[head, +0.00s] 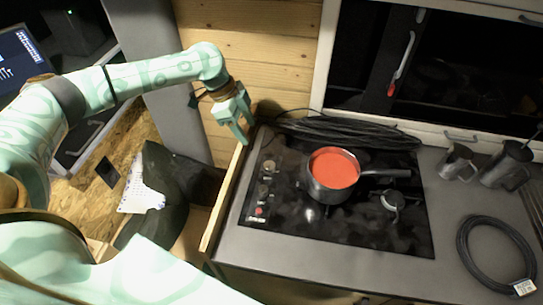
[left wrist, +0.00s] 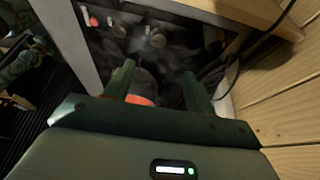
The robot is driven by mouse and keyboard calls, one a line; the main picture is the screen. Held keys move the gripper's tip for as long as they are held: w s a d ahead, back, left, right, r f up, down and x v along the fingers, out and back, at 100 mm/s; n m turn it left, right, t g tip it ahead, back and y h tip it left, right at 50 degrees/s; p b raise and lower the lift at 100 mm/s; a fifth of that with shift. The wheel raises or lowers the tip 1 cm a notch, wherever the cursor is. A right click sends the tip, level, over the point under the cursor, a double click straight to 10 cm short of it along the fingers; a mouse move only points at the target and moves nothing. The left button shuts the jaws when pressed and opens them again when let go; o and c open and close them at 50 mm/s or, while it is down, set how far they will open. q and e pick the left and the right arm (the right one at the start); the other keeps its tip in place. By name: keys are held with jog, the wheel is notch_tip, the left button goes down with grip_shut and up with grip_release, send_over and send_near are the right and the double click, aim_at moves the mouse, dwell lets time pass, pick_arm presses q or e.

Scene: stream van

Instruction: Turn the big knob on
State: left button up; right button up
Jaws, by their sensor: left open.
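The black cooktop (head: 360,225) has a column of small knobs along its left edge. The farthest knob (head: 268,166) looks the biggest, with another dark knob (head: 263,190) nearer and a red one (head: 258,211) nearest. My left gripper (head: 243,125) is open and empty, above the cooktop's far left corner and apart from the knobs. In the left wrist view, its fingers (left wrist: 158,70) point toward the cooktop. A pale knob (left wrist: 157,40) shows beyond them, and a red knob (left wrist: 94,20) farther left. I cannot tell which setting any knob is at.
A pot of red soup (head: 333,168) stands on the cooktop, its handle pointing right. Black cables (head: 350,133) lie behind it. A wooden edge board (head: 222,200) runs along the counter's left side. Metal jugs (head: 507,165) and a coiled cable (head: 492,285) are on the right.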

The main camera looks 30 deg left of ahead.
pick_arm(q)
jog(key=b, duration=0.1)
send_near(268, 165)
jog(key=b+x, duration=0.1)
jog(key=x, duration=0.8)
jog(key=shift+d+f, duration=0.1)
pick_arm(e)
jog(key=shift+s+a+f, duration=0.1)
jog(key=shift+s+f, duration=0.25)
jog(key=shift+f, duration=0.25)
jog(key=shift+s+f, duration=0.3)
jog(key=shift+f, duration=0.25)
pick_arm(q)
jog(key=c, duration=1)
pick_arm(e)
jog(key=shift+s, duration=0.1)
